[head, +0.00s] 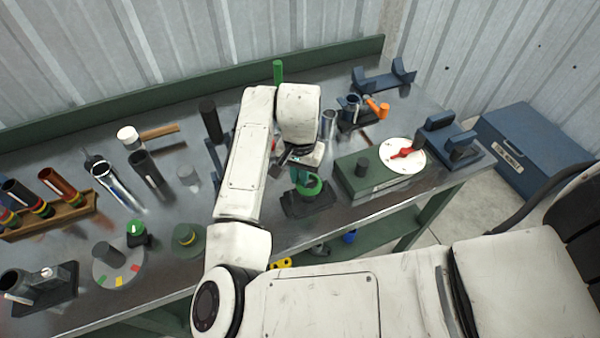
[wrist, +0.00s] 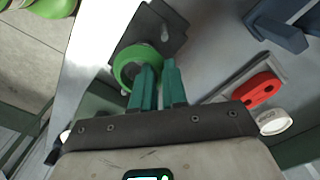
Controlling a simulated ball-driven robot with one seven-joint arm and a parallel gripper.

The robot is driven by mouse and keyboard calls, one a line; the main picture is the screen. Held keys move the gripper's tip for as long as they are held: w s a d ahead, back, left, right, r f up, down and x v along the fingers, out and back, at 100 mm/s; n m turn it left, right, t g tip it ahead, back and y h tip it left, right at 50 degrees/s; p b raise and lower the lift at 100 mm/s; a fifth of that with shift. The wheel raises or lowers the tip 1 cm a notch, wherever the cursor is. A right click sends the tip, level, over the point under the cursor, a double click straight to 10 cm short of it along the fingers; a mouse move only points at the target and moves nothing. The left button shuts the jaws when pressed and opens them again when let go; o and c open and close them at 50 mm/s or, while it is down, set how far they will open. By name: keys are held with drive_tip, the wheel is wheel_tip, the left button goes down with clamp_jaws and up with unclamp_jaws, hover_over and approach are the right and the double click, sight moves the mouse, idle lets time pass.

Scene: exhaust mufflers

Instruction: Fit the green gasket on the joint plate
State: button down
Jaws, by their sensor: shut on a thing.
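The green gasket (head: 315,186) is a ring at my gripper's fingertips. In the wrist view the gasket (wrist: 123,66) shows at the tips of the teal fingers, partly hidden by them. My gripper (head: 302,174) is shut on it, and the fingers (wrist: 159,66) also show in the wrist view. The joint plate (head: 298,208) is a dark plate on the bench below the gasket. In the wrist view the plate (wrist: 160,22) lies beyond the gasket, overlapped by it. I cannot tell whether the gasket touches the plate.
A green box with a white dial and red pointer (head: 403,153) stands just right. A blue clamp with an orange knob (head: 378,109) is behind it. Tubes (head: 146,168) and a wooden rack (head: 50,217) stand left. A red two-holed piece (wrist: 258,89) lies near my gripper.

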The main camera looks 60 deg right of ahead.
sight(300, 194)
drive_tip(key=shift+f+b, duration=1.4)
drive_tip(key=shift+f, duration=0.85)
drive_tip(key=c, duration=1.2)
unclamp_jaws()
drive_tip(key=shift+o, duration=0.5)
drive_tip(key=shift+s, duration=0.15)
drive_tip(key=r, duration=1.1)
drive_tip(key=shift+w+a, duration=0.1)
drive_tip(key=shift+w, duration=0.15)
